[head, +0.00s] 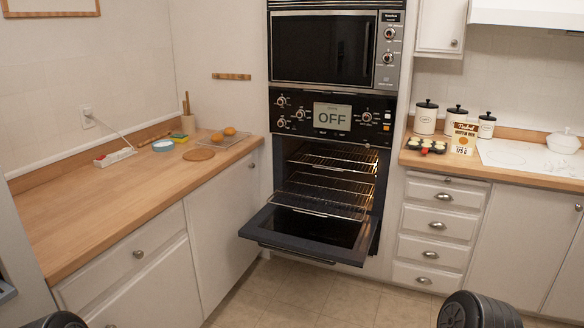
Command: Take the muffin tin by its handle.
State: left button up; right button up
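The muffin tin (427,147) is a small dark tin with several cups holding light and reddish contents. It sits on the right wooden counter (505,174), close to the front left edge, left of a muffin mix box (463,138). Its handle is too small to make out. Dark rounded parts of my arms show at the bottom left and bottom right edges, well away from the tin. Neither gripper's fingers are in the picture.
The lower wall oven (328,185) has its door (305,232) folded down, jutting into the room, with racks inside. Canisters (426,118) stand behind the tin. A white cooktop (525,158) lies to the right. The tiled floor (310,295) in front is clear.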

aim_at(439, 147)
jog(key=i+z, duration=0.1)
jog(key=i, duration=0.45)
jog(key=i+j, duration=0.1)
jog(key=i, duration=0.4)
jog(key=i+j+z, duration=0.15)
jog(key=i, duration=0.95)
jog(key=i+j+z, duration=0.15)
jog(key=i, duration=0.35)
jog(key=i+j+z, duration=0.3)
jog(key=i, duration=0.2)
